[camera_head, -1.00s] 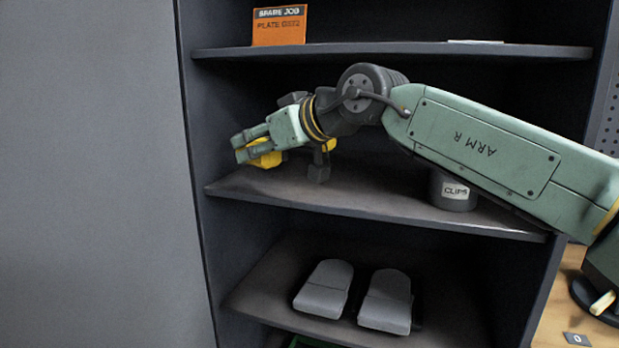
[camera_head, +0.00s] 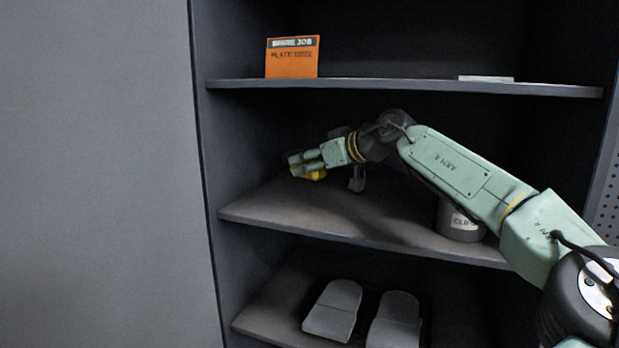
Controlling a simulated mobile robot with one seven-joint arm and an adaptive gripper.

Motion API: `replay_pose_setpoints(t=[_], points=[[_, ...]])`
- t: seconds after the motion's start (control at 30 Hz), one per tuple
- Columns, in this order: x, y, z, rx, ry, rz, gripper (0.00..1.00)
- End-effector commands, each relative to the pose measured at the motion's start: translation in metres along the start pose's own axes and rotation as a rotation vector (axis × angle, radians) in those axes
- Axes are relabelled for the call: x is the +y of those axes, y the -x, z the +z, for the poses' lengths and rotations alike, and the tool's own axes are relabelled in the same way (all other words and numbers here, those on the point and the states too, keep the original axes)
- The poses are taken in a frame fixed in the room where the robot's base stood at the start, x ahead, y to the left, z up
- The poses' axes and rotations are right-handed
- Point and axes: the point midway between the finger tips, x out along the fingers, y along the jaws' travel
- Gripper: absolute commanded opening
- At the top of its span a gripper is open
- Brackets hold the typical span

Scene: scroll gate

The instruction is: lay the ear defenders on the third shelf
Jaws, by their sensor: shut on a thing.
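The ear defenders (camera_head: 315,175) show as a small yellow part at the fingertips of my gripper (camera_head: 297,165). My gripper is shut on them, and the fingers and wrist hide most of their shape. My gripper points left, inside the open bay above the middle shelf (camera_head: 290,208), near its left side. The yellow part is close above the shelf board, and I cannot tell whether it touches it. A dark grey block (camera_head: 357,181) hangs under the wrist, and I cannot tell what it belongs to.
A grey tin marked CLIPS (camera_head: 459,222) stands on the same shelf at right, below my forearm. The upper shelf (camera_head: 400,86) holds an orange card (camera_head: 292,57) and a flat pale item (camera_head: 486,78). Two grey pads (camera_head: 333,310) lie on the lower shelf. A grey panel (camera_head: 95,170) fills the left.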

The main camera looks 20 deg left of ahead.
Motion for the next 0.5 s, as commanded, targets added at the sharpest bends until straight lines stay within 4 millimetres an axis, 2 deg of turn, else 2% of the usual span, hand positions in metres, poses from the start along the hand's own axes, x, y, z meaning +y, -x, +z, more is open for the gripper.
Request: replay_pose_setpoints(t=[0.23, 0.4, 0.5], points=[[0.000, -0.005, 0.014, 0.003, -0.001, 0.001, 0.01], [0.000, -0.014, 0.036, 0.002, -0.003, -0.001, 0.01], [0.003, -0.018, 0.040, 0.005, -0.002, 0.000, 0.01]])
